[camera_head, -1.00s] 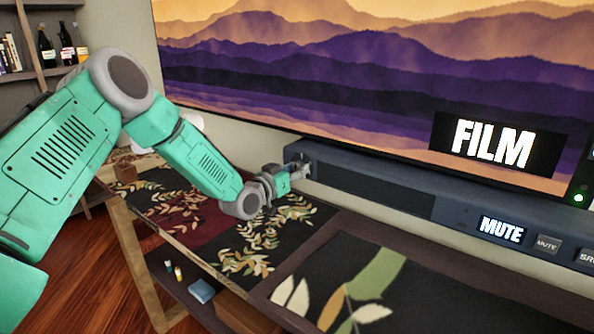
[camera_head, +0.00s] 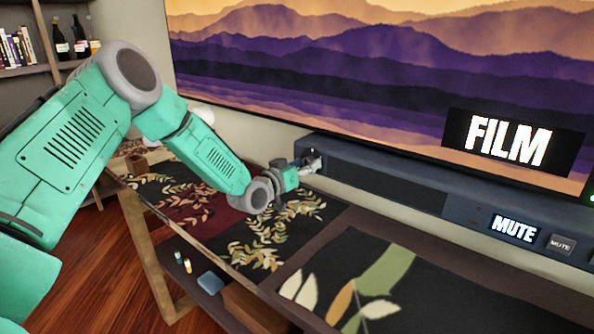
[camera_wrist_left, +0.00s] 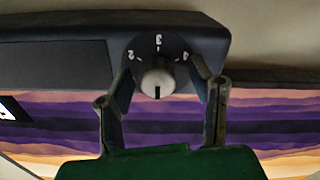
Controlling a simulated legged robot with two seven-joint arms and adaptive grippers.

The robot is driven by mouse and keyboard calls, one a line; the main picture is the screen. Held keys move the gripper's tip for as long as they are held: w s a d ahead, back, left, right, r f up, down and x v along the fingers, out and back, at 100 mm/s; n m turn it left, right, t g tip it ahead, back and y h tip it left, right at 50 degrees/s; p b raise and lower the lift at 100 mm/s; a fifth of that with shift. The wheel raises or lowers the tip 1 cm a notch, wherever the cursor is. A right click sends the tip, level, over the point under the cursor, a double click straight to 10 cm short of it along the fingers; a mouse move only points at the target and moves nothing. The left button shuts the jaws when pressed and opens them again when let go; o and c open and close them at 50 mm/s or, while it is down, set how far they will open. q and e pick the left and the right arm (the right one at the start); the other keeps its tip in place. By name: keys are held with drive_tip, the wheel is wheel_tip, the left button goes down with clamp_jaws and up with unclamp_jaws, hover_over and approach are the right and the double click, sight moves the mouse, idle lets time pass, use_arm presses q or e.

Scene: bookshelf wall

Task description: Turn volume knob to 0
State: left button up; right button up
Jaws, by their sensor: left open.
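The volume knob (camera_wrist_left: 158,80) is a round grey knob with a dark line, on the end of the dark soundbar (camera_wrist_left: 60,65) in the left wrist view. A "3" shows above it, with other marks to either side. My left gripper (camera_wrist_left: 162,84) is open, with one finger on each side of the knob; I cannot tell whether they touch it. In the head view my left gripper (camera_head: 309,163) is at the left end of the soundbar (camera_head: 390,185) and hides the knob. The soundbar display (camera_head: 513,229) reads "MUTE". My right gripper is not in view.
A large TV (camera_head: 330,70) with a mountain picture stands behind the soundbar, with a "FILM" sign (camera_head: 508,142) at its right. A low console (camera_head: 300,240) with leaf-patterned panels lies below. A shelf with bottles (camera_head: 62,45) is at the far left.

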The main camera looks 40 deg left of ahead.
use_arm(q)
drive_tip(key=s+a, duration=0.1)
drive_tip(key=s, duration=1)
drive_tip(key=shift+s, duration=0.25)
drive_tip(key=shift+f, duration=0.1)
